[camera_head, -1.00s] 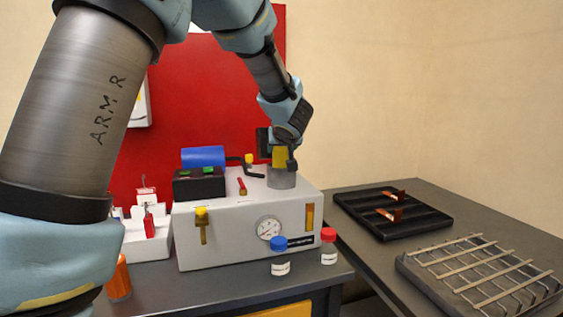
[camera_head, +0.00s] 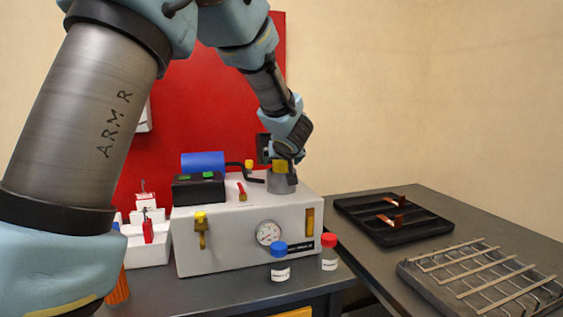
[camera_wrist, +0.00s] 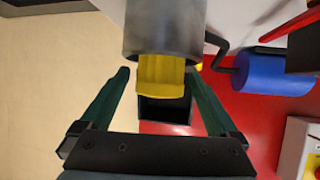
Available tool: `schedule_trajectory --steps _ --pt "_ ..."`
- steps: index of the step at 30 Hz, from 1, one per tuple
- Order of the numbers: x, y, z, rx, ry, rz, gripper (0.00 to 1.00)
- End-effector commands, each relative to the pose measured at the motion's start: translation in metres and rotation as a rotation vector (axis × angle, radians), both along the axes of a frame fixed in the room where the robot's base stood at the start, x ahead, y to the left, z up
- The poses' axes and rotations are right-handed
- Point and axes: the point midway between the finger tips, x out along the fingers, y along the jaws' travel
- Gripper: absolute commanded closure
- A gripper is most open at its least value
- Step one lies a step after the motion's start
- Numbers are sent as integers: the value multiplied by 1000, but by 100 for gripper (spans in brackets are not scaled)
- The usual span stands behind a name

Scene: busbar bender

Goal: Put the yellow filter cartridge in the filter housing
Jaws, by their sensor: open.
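The yellow filter cartridge (camera_head: 280,166) stands in the filter housing (camera_head: 281,184), a grey cylinder on top of the white machine. Only its upper end shows above the rim; its lower part is hidden inside. In the wrist view the cartridge (camera_wrist: 162,76) sticks out of the housing (camera_wrist: 164,28) and looks roughly in line with it. My gripper (camera_wrist: 157,77) is open, with one finger on each side of the cartridge and visible gaps between. In the head view my gripper (camera_head: 283,164) is at the housing's top.
The white machine (camera_head: 235,236) carries a blue cylinder (camera_head: 203,162), a black box (camera_head: 198,188) and a bent black handle close left of the housing. Blue-capped (camera_head: 280,262) and red-capped (camera_head: 329,252) bottles stand in front. A black tray (camera_head: 393,220) and a wire rack (camera_head: 480,278) lie right.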

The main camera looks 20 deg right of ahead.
Motion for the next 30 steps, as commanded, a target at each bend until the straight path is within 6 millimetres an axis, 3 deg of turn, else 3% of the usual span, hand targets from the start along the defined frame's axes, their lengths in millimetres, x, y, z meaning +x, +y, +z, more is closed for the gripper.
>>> schedule_trajectory --steps 5,21,30 --pt "-2 0 6 -2 -1 0 4" --pt "-85 27 54 -2 -1 0 4" --pt "-101 32 61 0 0 0 4"
